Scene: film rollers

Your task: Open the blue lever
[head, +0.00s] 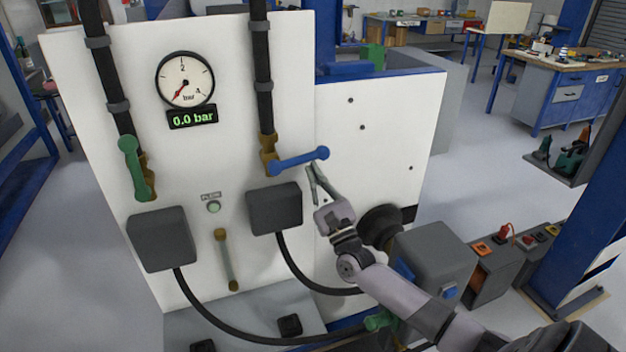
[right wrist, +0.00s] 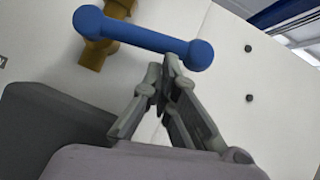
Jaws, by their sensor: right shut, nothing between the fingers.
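The blue lever (head: 300,160) is on the white panel, on a brass valve (head: 268,155) under the right black pipe. It points to the right, nearly level and across the pipe. My right gripper (head: 313,172) is shut and empty just below the lever's free end. In the right wrist view the blue lever (right wrist: 146,37) spans the upper middle, and my shut fingertips (right wrist: 167,62) are close under its right part. I cannot tell whether they touch it. My left gripper is not in view.
A green lever (head: 136,168) hangs down along the left pipe. A gauge (head: 185,80) and display (head: 192,117) read 0.0 bar. Dark grey boxes (head: 274,208) (head: 161,239) with cables sit below the valves. A round black knob (head: 381,226) is right of my gripper.

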